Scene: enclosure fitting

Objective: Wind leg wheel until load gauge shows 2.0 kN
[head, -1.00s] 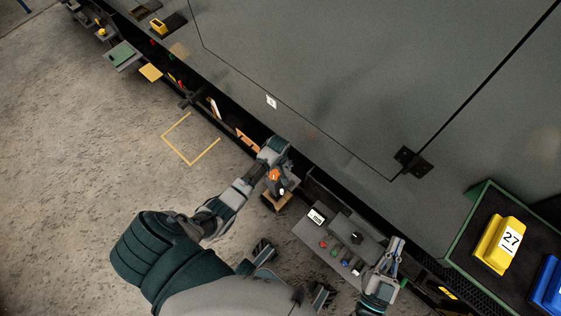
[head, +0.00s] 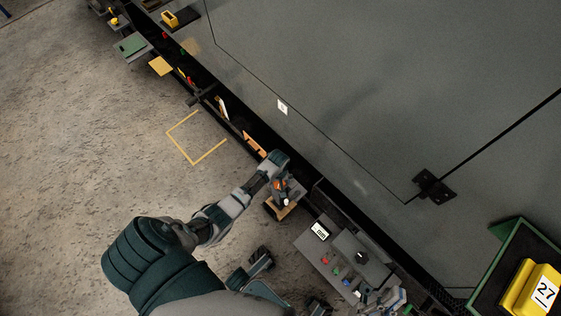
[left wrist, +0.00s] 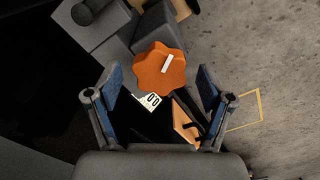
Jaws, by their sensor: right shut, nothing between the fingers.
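The orange lobed leg wheel (left wrist: 160,70) with a white mark sits between the fingertips of my left gripper (left wrist: 160,98) in the left wrist view. The fingers are spread on either side, with visible gaps to the wheel. A small white gauge display (left wrist: 152,101) just below the wheel appears to read 0.0, partly hidden. In the head view the wheel (head: 279,184) is a small orange patch under my left gripper (head: 284,190). My right gripper (head: 396,298) is shut and empty at the bottom edge, near a grey control panel.
The grey control panel (head: 312,252) carries a white display (head: 320,230), coloured buttons and a black knob. A large grey enclosure (head: 400,90) fills the upper right. A green-edged tray (head: 480,270) holds a yellow block marked 27 (head: 530,290).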

